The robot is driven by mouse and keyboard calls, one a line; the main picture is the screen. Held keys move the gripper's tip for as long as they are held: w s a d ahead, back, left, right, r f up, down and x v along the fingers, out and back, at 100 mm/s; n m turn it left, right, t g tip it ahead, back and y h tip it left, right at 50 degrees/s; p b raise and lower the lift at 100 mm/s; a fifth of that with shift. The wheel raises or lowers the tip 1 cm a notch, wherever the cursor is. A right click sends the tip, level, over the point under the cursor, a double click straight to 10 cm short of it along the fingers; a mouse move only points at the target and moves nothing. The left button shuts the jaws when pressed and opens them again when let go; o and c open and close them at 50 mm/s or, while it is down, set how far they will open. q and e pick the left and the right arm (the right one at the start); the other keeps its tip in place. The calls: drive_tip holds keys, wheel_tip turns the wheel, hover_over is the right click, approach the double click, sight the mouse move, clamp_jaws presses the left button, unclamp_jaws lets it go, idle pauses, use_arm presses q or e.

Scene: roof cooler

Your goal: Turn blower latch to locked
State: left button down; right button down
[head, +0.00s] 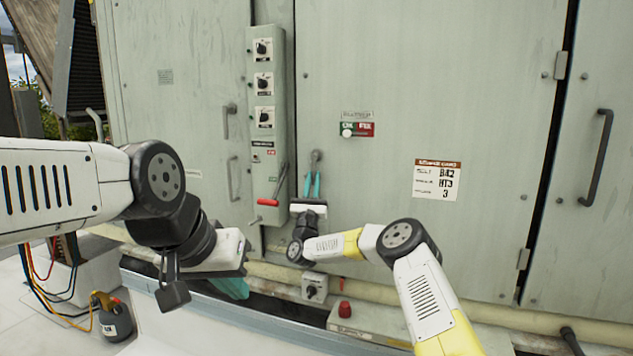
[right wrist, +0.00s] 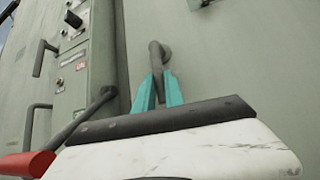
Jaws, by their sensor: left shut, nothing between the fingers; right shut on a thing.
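The blower latch (head: 316,157) is a small grey lever on a round pivot on the pale green cabinet door. In the right wrist view the latch (right wrist: 156,52) hangs down from its pivot, its lower part between teal fingers. My right gripper (head: 312,184) is shut on the lever from below; it also shows in the right wrist view (right wrist: 159,90). The gripper body hides the lever's lower end. A label with green and red fields (head: 357,130) is above and right of the latch. My left gripper (head: 232,288) is shut and empty, low at the left, away from the cabinet.
A switch panel (head: 265,105) with several knobs and a red-handled lever (head: 268,201) stands just left of the latch. A pipe (head: 470,312) and a red knob (head: 345,309) are below. A gas bottle (head: 113,318) stands at lower left.

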drive_tip(key=shift+h, duration=0.3)
drive_tip(key=c, duration=1.4)
unclamp_jaws()
drive_tip(key=shift+a, duration=0.1)
drive_tip(key=v, duration=0.7)
drive_tip(key=shift+s+f, duration=0.25)
drive_tip(key=shift+f, duration=0.05)
